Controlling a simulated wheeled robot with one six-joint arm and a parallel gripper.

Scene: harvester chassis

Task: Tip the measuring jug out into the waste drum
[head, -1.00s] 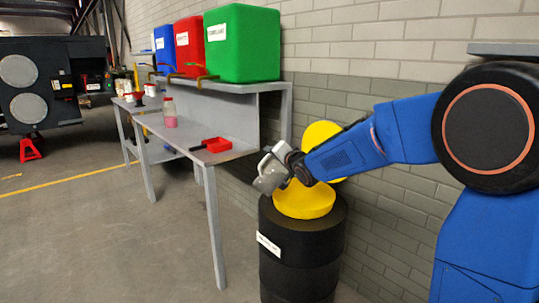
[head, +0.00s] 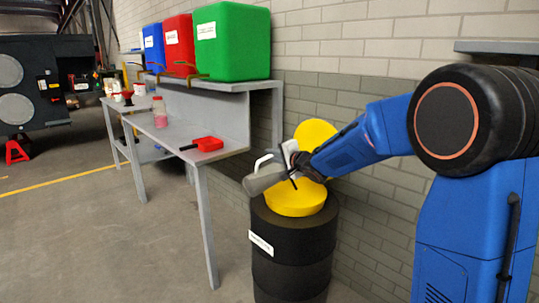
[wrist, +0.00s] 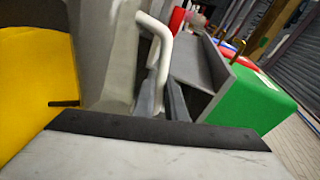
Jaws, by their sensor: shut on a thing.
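The measuring jug (head: 262,181) is grey with a white handle. It is tilted far over on its side, its wide end to the left, above the waste drum's left edge. My gripper (head: 287,163) is shut on the jug's handle; the handle (wrist: 155,42) and the jug's body (wrist: 106,60) fill the middle of the wrist view. The waste drum (head: 292,262) is black with a white label and a yellow funnel top (head: 296,203). A yellow lid (head: 314,133) stands raised behind it. I cannot see the jug's contents.
A grey workbench (head: 212,155) stands left of the drum, with a red dustpan (head: 207,144) and a bottle with pink contents (head: 160,117). Blue, red and green (head: 232,42) containers sit on its upper shelf. A brick wall is close behind the drum.

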